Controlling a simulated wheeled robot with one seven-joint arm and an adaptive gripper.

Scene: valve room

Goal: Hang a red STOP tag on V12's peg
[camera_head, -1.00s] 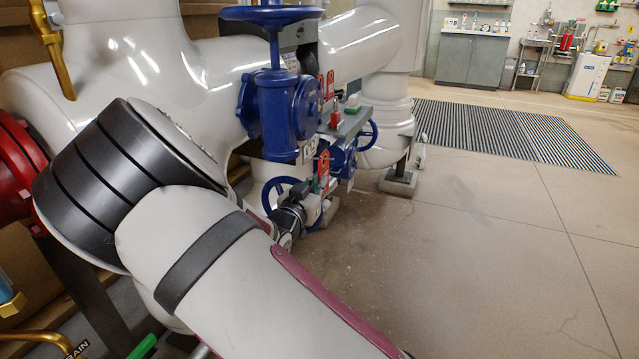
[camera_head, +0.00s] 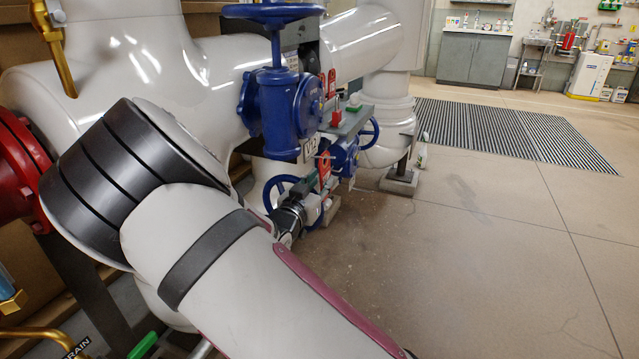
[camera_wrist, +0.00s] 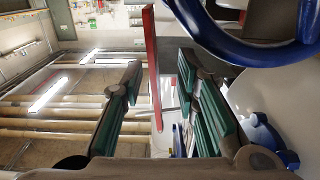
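A red tag (camera_head: 324,166) hangs or stands by a small blue valve, beside the sign (camera_head: 309,150), whose text is only partly readable. In the wrist view the red tag (camera_wrist: 152,70) shows nearly edge-on as a thin strip between my fingers. My gripper (camera_head: 312,184) is low in front of the blue valves; in the wrist view its green-padded fingers (camera_wrist: 158,85) stand apart, with gaps either side of the strip. Whether the tag sits on a peg I cannot tell. Another red tag (camera_head: 329,84) is higher, behind the large blue valve (camera_head: 285,110).
A grey shelf (camera_head: 352,121) beside the valve carries a small red item and a green-and-white one. A blue handwheel (camera_wrist: 235,40) is close by at the upper right of the wrist view. Large white pipes (camera_head: 130,50) stand behind; the floor (camera_head: 480,260) at right is clear.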

